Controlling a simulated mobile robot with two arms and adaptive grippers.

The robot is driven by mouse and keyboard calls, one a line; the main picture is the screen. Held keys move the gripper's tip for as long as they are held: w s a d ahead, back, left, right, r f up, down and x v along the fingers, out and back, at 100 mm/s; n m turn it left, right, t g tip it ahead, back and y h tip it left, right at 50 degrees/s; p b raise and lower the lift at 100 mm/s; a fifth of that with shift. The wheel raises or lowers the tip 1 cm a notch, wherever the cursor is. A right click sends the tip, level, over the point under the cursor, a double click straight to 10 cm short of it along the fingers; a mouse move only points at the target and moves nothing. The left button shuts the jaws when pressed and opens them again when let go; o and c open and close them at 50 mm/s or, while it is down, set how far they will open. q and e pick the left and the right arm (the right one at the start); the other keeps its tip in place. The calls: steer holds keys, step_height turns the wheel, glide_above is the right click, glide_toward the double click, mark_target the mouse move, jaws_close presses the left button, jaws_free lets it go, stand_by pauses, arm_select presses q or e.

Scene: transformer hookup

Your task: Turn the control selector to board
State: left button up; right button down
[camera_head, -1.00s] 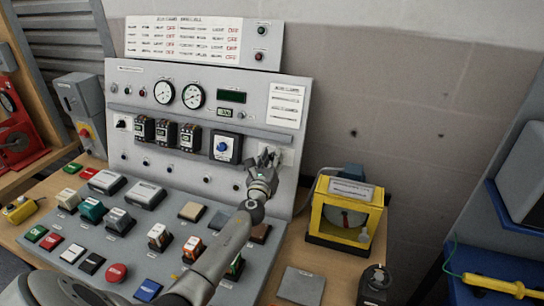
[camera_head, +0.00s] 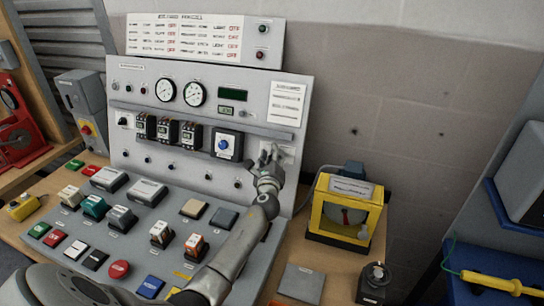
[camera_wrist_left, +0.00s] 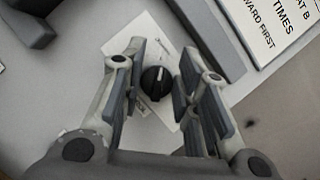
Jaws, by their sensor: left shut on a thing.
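The control selector is a round black knob with a light pointer line (camera_wrist_left: 156,84) on a pale plate, seen in the left wrist view. My left gripper (camera_wrist_left: 152,80) has one finger on each side of the knob and is shut on it. In the head view my left gripper (camera_head: 270,154) reaches the right end of the upright grey panel (camera_head: 255,175), at the pale selector plate (camera_head: 288,151). There the gripper hides the knob. The plate's lettering is too small to read. My right gripper is not in view.
A blue knob on a white plate (camera_head: 224,145) and several breakers (camera_head: 167,131) sit left of my gripper. A ledge (camera_head: 215,121) runs just above it. Buttons and blocks cover the sloping desk (camera_head: 140,225). A yellow-framed box (camera_head: 345,212) stands to the right.

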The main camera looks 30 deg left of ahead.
arm_select(q)
steer(key=o, duration=1)
steer(key=shift+s, duration=0.1)
steer(key=v, duration=1.2)
